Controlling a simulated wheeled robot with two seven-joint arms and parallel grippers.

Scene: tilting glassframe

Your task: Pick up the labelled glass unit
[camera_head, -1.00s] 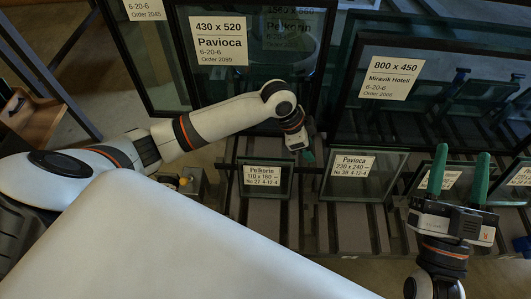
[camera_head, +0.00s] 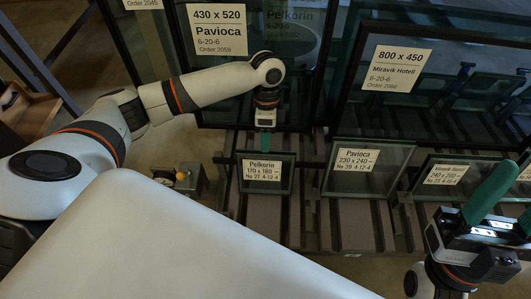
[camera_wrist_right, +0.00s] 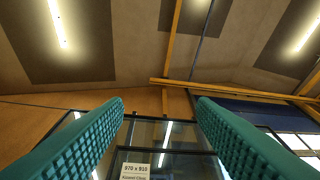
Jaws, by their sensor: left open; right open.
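Several labelled glass units stand in the racks. The small Pelkorin unit (camera_head: 266,186) leans in the low rack, with its white label facing me. My left gripper (camera_head: 265,120) hangs just above and behind its top edge, pointing down. Its green fingertips show edge-on, and I see nothing held in them. Beside the Pelkorin unit stand the Pavioca unit (camera_head: 390,182) and a Miravik Hotell unit (camera_head: 446,190). My right gripper (camera_head: 517,195) is open and empty at the right edge. In the right wrist view its teal fingers (camera_wrist_right: 160,110) are spread wide, with a distant labelled pane (camera_wrist_right: 135,158) between them.
Large dark-framed units stand behind, labelled Pavioca 430 x 520 (camera_head: 217,80) and Miravik Hotell 800 x 450 (camera_head: 396,110). The slatted rack (camera_head: 352,222) fills the middle right. A small box with a yellow knob (camera_head: 181,177) sits left of the Pelkorin unit.

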